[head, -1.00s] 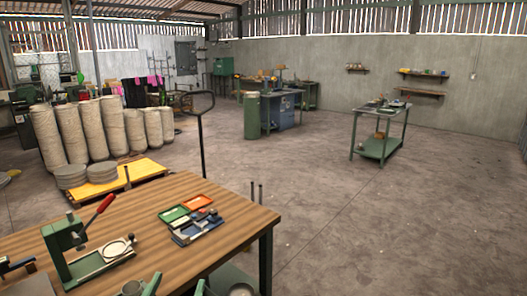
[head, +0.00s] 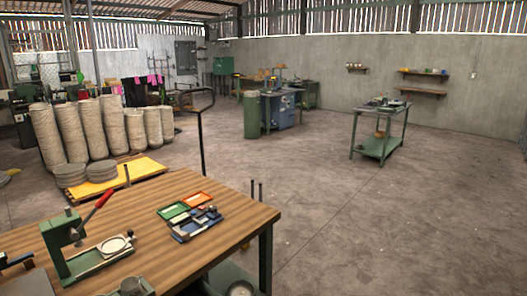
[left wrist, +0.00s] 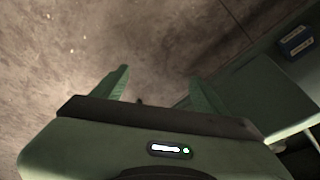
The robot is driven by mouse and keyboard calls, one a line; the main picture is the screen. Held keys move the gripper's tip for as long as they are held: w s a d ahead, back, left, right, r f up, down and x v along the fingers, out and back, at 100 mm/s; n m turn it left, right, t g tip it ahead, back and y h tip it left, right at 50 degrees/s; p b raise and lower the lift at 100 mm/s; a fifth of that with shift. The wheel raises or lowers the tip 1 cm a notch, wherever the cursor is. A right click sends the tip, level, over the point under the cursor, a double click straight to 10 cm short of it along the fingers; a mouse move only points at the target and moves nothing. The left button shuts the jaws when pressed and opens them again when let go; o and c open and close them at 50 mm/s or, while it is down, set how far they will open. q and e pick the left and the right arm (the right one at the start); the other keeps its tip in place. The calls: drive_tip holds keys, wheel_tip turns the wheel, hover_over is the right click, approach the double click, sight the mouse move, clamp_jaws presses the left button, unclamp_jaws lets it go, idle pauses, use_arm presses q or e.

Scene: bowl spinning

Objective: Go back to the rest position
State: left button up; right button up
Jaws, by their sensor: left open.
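My left gripper shows in the left wrist view (left wrist: 160,76). Its two green fingers stand wide apart with nothing between them. Beyond them are the grey concrete floor and, on the right, a green surface with a small blue box (left wrist: 296,42). In the head view I cannot make out the left gripper. My right gripper is in neither view.
A wooden workbench (head: 225,217) fills the lower left, bearing a green press with a red lever (head: 68,233), a green tray (head: 172,211) and an orange tray (head: 198,199). Open floor (head: 380,225) lies to its right. A green cart (head: 380,148) stands farther off.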

use_arm(q)
wheel_tip(320, 180, down, 16)
drive_tip(key=s+b, duration=0.2)
drive_tip(key=b, duration=0.1)
drive_tip(key=s+a+f+g+b, duration=0.1)
drive_tip(key=s+f+b, duration=0.1)
drive_tip(key=s+f, duration=0.7)
drive_tip(key=s+a+f+g+b, duration=0.1)
drive_tip(key=s+a+f+b, duration=0.1)
drive_tip(key=s+f, duration=0.7)
wheel_tip(320, 180, down, 7)
drive_tip(key=shift+a+f+b, duration=0.15)
drive_tip(key=shift+f+b, duration=0.05)
drive_tip(key=shift+b, duration=0.2)
